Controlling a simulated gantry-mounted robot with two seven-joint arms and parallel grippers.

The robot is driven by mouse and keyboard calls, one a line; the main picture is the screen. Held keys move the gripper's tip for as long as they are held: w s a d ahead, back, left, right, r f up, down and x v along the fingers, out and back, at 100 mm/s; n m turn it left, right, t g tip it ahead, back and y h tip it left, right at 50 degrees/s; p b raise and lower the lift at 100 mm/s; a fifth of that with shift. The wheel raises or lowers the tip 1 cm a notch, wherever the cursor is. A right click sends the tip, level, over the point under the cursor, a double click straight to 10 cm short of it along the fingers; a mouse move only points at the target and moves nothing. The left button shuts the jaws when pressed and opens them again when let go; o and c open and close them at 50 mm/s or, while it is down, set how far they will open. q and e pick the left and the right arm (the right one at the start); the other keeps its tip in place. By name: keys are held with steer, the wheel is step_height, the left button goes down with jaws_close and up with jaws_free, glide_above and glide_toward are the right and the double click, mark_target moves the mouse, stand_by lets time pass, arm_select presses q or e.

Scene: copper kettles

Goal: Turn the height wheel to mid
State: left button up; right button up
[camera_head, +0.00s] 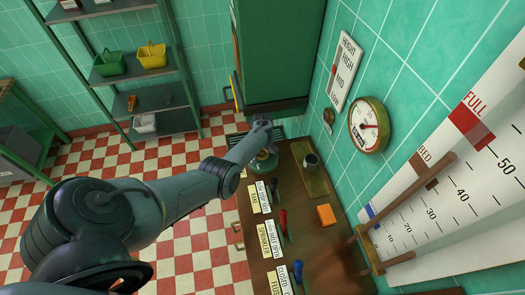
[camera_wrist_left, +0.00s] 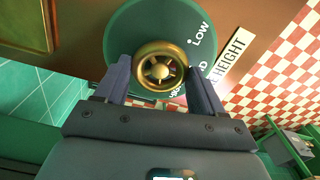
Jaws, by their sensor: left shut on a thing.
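The height wheel is a brass handwheel (camera_wrist_left: 160,68) on a round green dial (camera_wrist_left: 130,35) in the left wrist view. LOW reads clearly on the dial; the other markings are partly hidden by a finger. My left gripper (camera_wrist_left: 160,84) is shut on the wheel, one finger on each side of its rim. In the head view my left gripper (camera_head: 264,143) is at the far end of the bench, and the wheel is mostly hidden. A HEIGHT scale (camera_head: 343,75) on the wall reads HIGH, MID, LOW, with a small red marker at its left edge. My right gripper is not in view.
A round gauge (camera_head: 369,125) hangs on the wall. A green cabinet (camera_head: 275,50) stands behind the wheel.

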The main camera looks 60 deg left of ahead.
mark_target(262, 153)
arm_select(q)
steer(key=shift+n, duration=0.6)
steer(key=o, duration=1)
steer(key=shift+o, duration=0.2)
steer(key=shift+r+p, duration=0.3)
steer(key=shift+r, duration=0.3)
step_height(262, 153, up, 10)
steer(key=p, duration=0.2)
steer(key=shift+f, duration=0.15)
